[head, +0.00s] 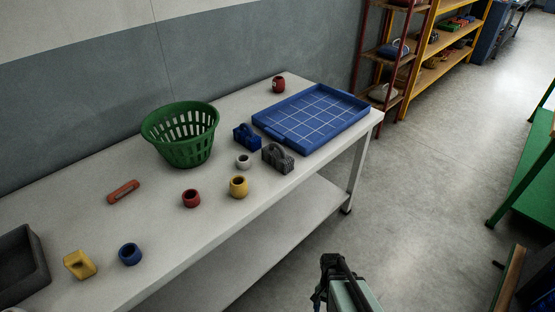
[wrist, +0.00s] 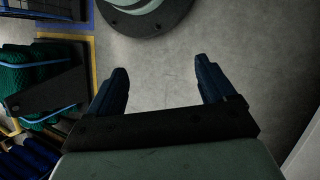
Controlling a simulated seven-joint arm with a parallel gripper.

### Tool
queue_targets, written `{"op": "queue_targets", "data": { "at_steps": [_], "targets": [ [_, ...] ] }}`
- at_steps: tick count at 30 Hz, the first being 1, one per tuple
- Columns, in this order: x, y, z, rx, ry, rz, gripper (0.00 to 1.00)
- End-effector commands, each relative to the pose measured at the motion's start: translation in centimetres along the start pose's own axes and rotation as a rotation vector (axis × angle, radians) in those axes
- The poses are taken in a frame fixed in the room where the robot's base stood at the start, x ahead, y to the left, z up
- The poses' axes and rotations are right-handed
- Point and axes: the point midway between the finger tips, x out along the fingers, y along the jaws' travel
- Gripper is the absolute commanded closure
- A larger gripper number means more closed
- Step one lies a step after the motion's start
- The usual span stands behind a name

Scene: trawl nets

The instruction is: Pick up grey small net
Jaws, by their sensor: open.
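The small grey net (head: 277,158) looks like a dark grey patterned bundle with a raised loop. It lies on the white table (head: 225,225), near the front edge and just below the blue tray. My gripper (head: 335,262) is at the bottom of the head view, off the table's front side and well apart from the net. In the wrist view my gripper (wrist: 163,80) has its two dark fingers spread wide with only floor between them. The net does not show in the wrist view.
A similar blue bundle (head: 247,137) and a white ring (head: 243,161) sit close to the net. A yellow ring (head: 238,186), red ring (head: 191,198), green basket (head: 181,140) and blue tray (head: 311,115) are also on the table. Open floor (head: 420,190) lies to the right.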

Motion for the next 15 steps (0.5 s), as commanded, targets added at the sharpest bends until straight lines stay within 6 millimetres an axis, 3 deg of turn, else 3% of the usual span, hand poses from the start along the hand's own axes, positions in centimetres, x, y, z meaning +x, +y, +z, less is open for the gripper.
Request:
{"op": "queue_targets", "data": {
  "at_steps": [3,15],
  "targets": [
    [-3.2,-1.4,-2.6,0.146,0.031,-0.014,0.17],
    [-15.1,-4.4,-9.0,0.66,0.107,-0.086,0.17]
  ]
}}
